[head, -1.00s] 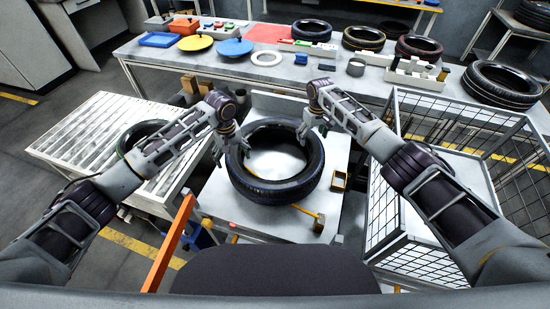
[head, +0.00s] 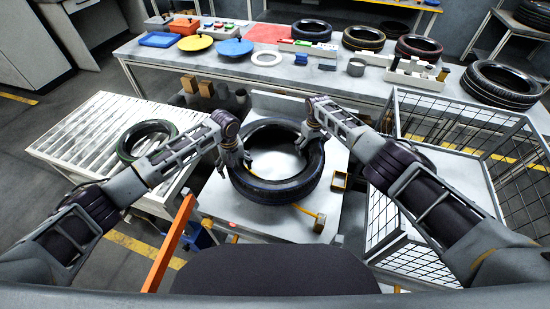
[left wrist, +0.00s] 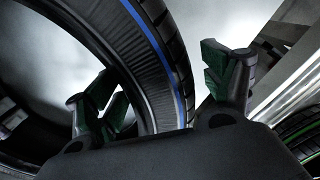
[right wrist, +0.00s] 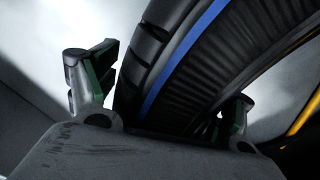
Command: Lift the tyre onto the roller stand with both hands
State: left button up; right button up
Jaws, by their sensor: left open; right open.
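The black tyre (head: 276,190) lies flat on a white platform (head: 330,215) in the middle of the head view. A blue line on the tyre shows in the left wrist view (left wrist: 165,60) and the right wrist view. My left gripper (head: 235,164) is open at the tyre's left side, its fingers on either side of the tyre wall. My right gripper (head: 310,140) is open at the upper right side, its fingers also astride the wall. I cannot tell whether either gripper touches the tyre. The white slatted roller stand (head: 85,125) is at the left.
A green-striped tyre (head: 122,152) lies on the roller stand, partly behind my left arm. A wire cage (head: 505,155) stands at the right. A bench (head: 225,66) at the back carries several tyres and coloured parts. An orange bar (head: 170,243) rises in front of the platform.

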pick_arm(q)
jog(key=shift+f, duration=0.15)
pick_arm(e)
jog(key=shift+f, duration=0.15)
pick_arm(q)
grip_shut()
pick_arm(e)
jog(key=shift+d, duration=0.1)
grip_shut()
pick_arm(q)
jog(key=shift+w, duration=0.1)
pick_arm(e)
jog(key=shift+w+r, duration=0.2)
